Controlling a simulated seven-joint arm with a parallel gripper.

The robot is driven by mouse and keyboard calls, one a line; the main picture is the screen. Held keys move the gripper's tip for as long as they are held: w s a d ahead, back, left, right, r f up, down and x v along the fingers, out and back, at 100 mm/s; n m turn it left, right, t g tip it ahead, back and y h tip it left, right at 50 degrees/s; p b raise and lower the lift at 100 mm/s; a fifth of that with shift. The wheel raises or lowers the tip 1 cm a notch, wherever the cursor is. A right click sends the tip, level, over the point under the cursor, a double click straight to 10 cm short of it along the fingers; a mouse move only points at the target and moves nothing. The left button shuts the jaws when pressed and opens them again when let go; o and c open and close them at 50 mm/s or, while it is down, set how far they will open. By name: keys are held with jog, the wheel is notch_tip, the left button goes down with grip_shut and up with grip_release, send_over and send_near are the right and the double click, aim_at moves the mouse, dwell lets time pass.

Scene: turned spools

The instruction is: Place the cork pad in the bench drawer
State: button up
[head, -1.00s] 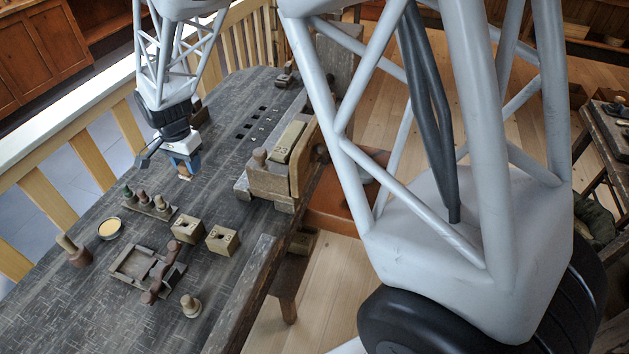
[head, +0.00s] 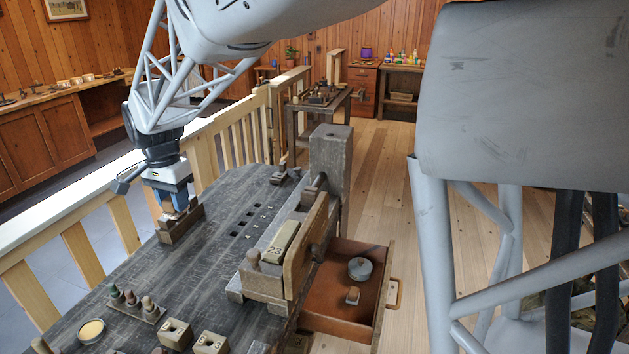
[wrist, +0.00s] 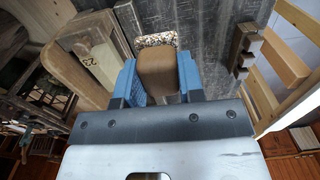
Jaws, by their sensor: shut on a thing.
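The cork pad (wrist: 157,66) shows in the wrist view as a brown block with a speckled face at its far end. My gripper (head: 174,196) is shut on it, with a blue finger on each side. In the head view my gripper is at the bench's far left, in front of or above a notched wooden rack; the pad is hard to make out there. The bench drawer (head: 325,317) stands pulled open at the bench's right side, with a reddish-brown inside. It holds a round grey tin (head: 360,268) and a small wooden piece (head: 352,296).
The notched wooden rack (wrist: 238,48) is beside the held pad. A wooden vise-like block (head: 312,245) with a "23" piece (head: 281,242) stands between my gripper and the drawer. Small pegs, blocks and a round dish (head: 91,331) are at the near end. A railing (head: 90,255) runs along the left.

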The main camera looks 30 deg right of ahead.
jog(key=s+d, duration=0.3)
jog(key=d, duration=1.8)
send_over(348, 312)
jog(key=s+a, duration=0.2)
notch_tip(348, 312, down, 34)
jog(key=shift+s+d+f, duration=0.1)
jog(key=shift+d+f, duration=0.05)
jog(key=shift+f, duration=0.55)
jog(key=shift+f, duration=0.1)
jog(key=shift+f, duration=3.05)
jog(key=shift+f, duration=1.85)
jog(key=shift+f, duration=0.15)
